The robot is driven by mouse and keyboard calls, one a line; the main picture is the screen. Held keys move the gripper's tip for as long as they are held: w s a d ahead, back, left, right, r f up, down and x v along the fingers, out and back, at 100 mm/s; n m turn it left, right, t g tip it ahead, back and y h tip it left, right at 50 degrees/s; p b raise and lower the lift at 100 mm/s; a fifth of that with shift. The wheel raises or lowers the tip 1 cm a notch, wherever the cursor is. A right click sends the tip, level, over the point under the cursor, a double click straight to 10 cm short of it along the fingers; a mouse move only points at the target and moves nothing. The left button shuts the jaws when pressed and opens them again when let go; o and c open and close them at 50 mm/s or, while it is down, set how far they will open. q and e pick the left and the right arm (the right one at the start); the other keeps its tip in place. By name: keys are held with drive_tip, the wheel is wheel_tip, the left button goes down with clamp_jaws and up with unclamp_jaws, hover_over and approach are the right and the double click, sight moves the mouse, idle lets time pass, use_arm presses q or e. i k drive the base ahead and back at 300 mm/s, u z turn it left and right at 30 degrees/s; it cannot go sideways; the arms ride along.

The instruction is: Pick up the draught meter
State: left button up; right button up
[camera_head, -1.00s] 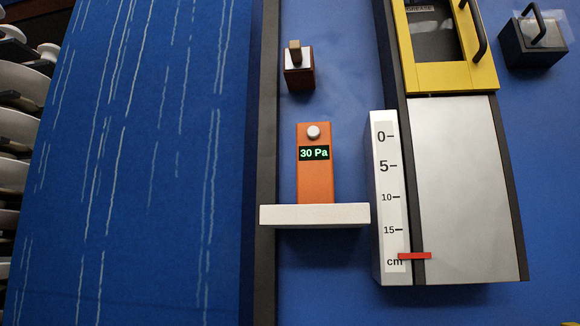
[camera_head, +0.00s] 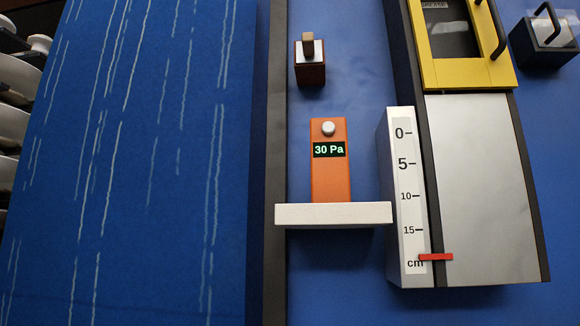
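The draught meter (camera_head: 331,180) is an orange upright box with a white round knob on top and a dark display reading "30 Pa". It stands at a white ledge (camera_head: 333,215), whose front hides its lower end. Neither of my grippers is in view, and nothing is holding the meter.
Right of the meter is a white cm scale (camera_head: 405,190) with a red marker (camera_head: 436,257), beside a grey panel (camera_head: 480,180) and a yellow-framed window (camera_head: 462,75). A small dark red block (camera_head: 310,72) is above. A dark handled box (camera_head: 543,45) is top right. White stacked discs (camera_head: 14,75) are at left.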

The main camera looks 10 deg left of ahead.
sight(329, 161)
drive_tip(key=z, duration=2.55)
drive_tip(key=k, duration=1.5)
drive_tip(key=u, duration=1.85)
